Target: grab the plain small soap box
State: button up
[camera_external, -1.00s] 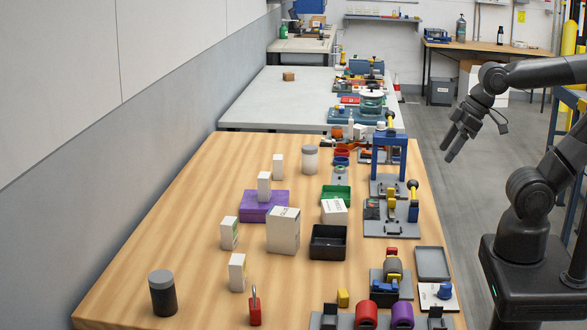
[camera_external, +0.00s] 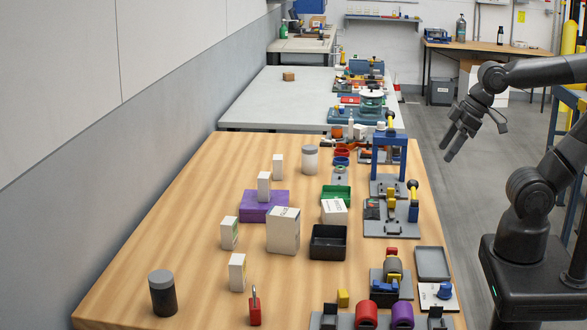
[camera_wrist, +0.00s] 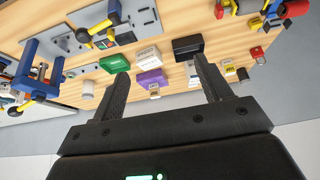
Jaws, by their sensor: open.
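Several small white boxes stand upright on the wooden table. One, with no clear marking, stands at the back (camera_external: 278,167). Another plain-looking white box (camera_external: 264,185) stands at the purple box (camera_external: 272,198), on or just behind it; I cannot tell which. Two nearer white boxes, one with a green mark (camera_external: 229,233) and one with a yellowish mark (camera_external: 237,272), stand at the left. I cannot tell surely which is the plain soap box. My gripper (camera_external: 458,147) is open and empty, off the table's right side. In the wrist view its fingers (camera_wrist: 162,85) are apart, with the purple box (camera_wrist: 151,77) beyond.
A larger white box (camera_external: 283,230), a black bin (camera_external: 328,242) and a green tray (camera_external: 336,193) stand mid-table. A dark-bodied jar (camera_external: 163,293) and red padlock (camera_external: 255,309) stand in front. Fixtures line the right edge. The table's left side is mostly clear.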

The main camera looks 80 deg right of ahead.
jog(key=w+d+r, duration=0.2)
jog(key=w+r, duration=0.1)
jog(key=w, duration=0.4)
jog(key=w+d+r, duration=0.2)
jog(key=w+r, duration=0.1)
jog(key=w, duration=0.4)
jog(key=n+g, duration=0.1)
send_over(279, 157)
jog(key=s, duration=0.4)
notch_tip(279, 157, down, 17)
jog(key=shift+y, duration=0.3)
jog(key=x, duration=1)
jog(key=shift+w+d+f, duration=0.25)
jog(key=shift+f, duration=0.05)
jog(key=shift+c, duration=0.3)
jog(key=c, duration=1)
